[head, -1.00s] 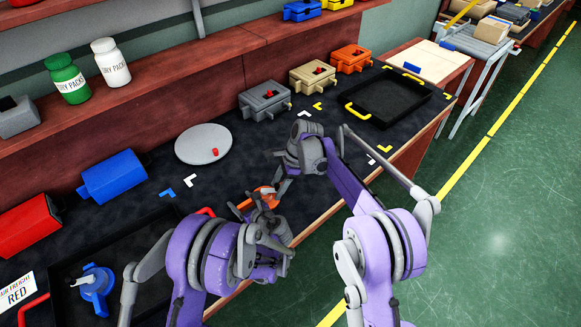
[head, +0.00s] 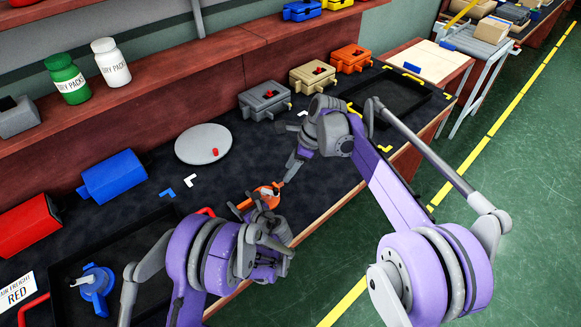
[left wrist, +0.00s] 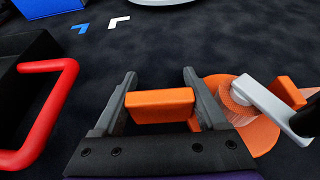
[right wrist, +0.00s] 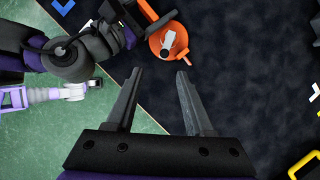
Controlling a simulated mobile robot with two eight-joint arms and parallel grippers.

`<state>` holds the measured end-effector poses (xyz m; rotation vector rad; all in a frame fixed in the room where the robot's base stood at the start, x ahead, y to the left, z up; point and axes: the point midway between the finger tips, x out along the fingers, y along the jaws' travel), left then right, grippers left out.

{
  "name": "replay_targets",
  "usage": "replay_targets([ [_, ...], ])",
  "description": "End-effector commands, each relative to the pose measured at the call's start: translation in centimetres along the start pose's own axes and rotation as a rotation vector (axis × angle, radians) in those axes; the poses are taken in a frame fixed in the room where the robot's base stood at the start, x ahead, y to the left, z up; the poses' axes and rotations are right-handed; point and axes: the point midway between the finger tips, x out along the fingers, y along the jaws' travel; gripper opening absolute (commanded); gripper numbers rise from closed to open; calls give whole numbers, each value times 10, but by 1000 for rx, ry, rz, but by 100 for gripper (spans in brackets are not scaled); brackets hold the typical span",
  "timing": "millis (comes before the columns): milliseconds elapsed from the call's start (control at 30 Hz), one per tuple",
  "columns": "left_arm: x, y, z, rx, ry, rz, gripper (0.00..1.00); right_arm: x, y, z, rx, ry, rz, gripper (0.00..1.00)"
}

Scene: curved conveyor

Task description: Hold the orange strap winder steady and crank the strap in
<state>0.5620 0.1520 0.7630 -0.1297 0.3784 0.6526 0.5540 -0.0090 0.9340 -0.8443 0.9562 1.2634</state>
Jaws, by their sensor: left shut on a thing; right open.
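The orange strap winder (head: 264,192) sits low over the dark mat near the bench's front edge. My left gripper (head: 256,202) is shut on its orange handle block; in the left wrist view the block (left wrist: 160,105) lies between both fingers. The round orange drum (left wrist: 258,132) with a light grey crank arm (left wrist: 262,100) is just right of that grip. My right gripper (right wrist: 160,72) is open and empty. In the right wrist view, the winder (right wrist: 168,42) lies just beyond its fingertips, with a gap.
A black tray with red handles (head: 62,262) holds a blue winder (head: 95,285) at left. A grey round plate (head: 190,152) lies behind the grip. Another black tray (head: 385,105) is at back right. The mat between is mostly clear.

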Motion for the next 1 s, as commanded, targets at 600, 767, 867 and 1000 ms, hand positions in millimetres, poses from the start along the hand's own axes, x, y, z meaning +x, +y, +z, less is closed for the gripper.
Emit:
replay_targets([
  [600,0,0,0,0,0,0,0,-3,-18,-2,-169,3,71,53],
  [767,0,0,0,0,0,0,0,3,-22,-2,-225,0,93,53],
  [867,0,0,0,0,0,0,0,17,-20,-2,-227,0,94,53],
  [1000,0,0,0,0,0,0,0,44,-18,-2,-226,0,94,53],
])
